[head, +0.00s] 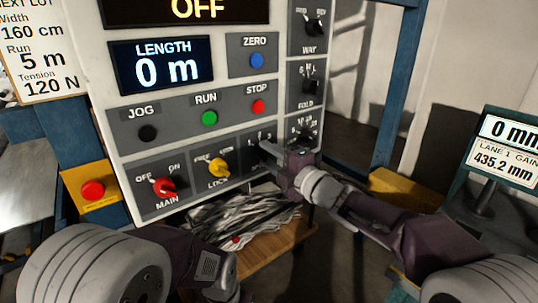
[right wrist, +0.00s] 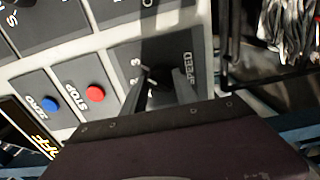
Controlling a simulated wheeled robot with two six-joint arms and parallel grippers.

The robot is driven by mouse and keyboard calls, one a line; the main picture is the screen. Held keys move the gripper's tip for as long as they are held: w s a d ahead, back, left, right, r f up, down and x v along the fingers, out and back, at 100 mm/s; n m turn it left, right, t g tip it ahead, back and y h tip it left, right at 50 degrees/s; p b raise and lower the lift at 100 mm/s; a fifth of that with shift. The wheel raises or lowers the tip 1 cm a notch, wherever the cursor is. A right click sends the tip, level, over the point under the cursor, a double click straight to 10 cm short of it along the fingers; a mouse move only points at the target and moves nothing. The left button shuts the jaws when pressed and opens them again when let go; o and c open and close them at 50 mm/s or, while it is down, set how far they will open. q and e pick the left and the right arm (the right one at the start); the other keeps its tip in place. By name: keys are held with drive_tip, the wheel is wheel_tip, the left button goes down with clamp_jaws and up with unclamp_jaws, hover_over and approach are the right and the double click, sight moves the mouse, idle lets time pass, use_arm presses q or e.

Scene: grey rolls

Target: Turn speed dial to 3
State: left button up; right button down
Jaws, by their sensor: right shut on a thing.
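The speed panel (right wrist: 198,45) is dark and carries the word SPEED, with white numerals along one edge, in the right wrist view. My right gripper (right wrist: 160,85) is shut on the speed dial there, one finger on each side; the fingers hide most of the dial, so I cannot tell which number it points to. In the head view my right gripper (head: 268,153) reaches in from the right to the lower right part of the control panel (head: 180,102) and covers the dial. My left arm comes in at the bottom left; its gripper is not in view.
Beside the gripper are the yellow LOCK knob (head: 218,167) and the red MAIN knob (head: 164,186). Above are the green RUN button (head: 209,118) and red STOP button (head: 258,106). The displays read OFF and 0 m.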

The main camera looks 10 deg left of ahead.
drive_tip(key=shift+f, duration=0.1)
idle(0.3)
drive_tip(key=c, duration=1)
unclamp_jaws()
drive_tip(key=shift+o, duration=0.2)
drive_tip(key=v, duration=0.9)
drive_tip(key=shift+b, duration=0.45)
